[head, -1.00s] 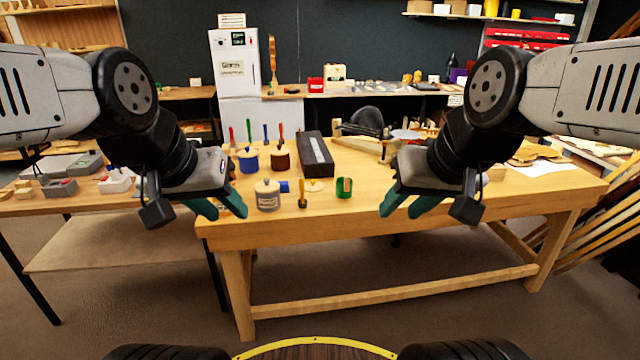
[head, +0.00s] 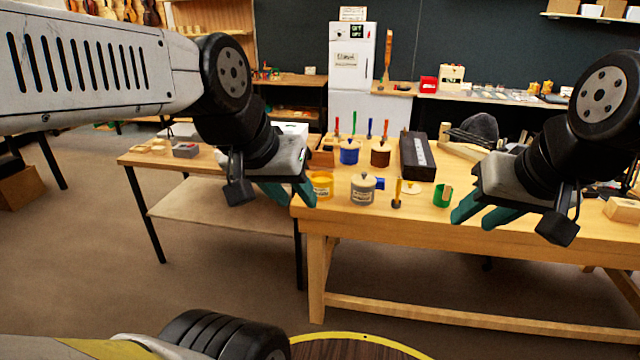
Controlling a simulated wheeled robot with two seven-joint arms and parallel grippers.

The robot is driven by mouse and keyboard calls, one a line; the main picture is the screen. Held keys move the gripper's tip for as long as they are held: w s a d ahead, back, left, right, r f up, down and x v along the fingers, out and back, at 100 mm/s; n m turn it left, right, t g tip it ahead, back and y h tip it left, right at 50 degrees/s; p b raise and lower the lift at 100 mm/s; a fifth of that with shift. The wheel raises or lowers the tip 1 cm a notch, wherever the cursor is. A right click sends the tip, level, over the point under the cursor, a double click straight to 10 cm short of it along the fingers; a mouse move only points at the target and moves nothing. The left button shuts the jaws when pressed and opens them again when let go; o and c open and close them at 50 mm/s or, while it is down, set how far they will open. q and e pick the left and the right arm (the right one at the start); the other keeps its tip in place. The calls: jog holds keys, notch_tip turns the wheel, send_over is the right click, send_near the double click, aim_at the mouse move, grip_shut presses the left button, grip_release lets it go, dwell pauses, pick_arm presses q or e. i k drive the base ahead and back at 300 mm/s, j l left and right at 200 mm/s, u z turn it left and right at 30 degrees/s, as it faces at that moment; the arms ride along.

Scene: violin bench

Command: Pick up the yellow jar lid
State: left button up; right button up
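A small pale-yellow lid with a knob (head: 411,187) lies flat near the front edge of the wooden bench; I take it for the yellow jar lid. A yellow jar (head: 321,185) stands at the bench's front left corner. My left gripper (head: 292,203) is open and empty, just left of the yellow jar in the picture. My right gripper (head: 470,222) is open and empty, to the right of the loose lid and in front of the bench edge.
A yellow-handled tool (head: 397,193) stands upright beside the lid, and a green cup (head: 443,195) is right of it. Blue (head: 349,152) and brown (head: 380,154) jars and a long black box (head: 417,157) stand behind. A lower side table (head: 150,160) is at left.

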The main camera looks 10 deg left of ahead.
aim_at(409, 188)
jog(key=u, duration=0.45)
jog(key=i+l+u, duration=0.1)
jog(key=i+l, duration=1.2)
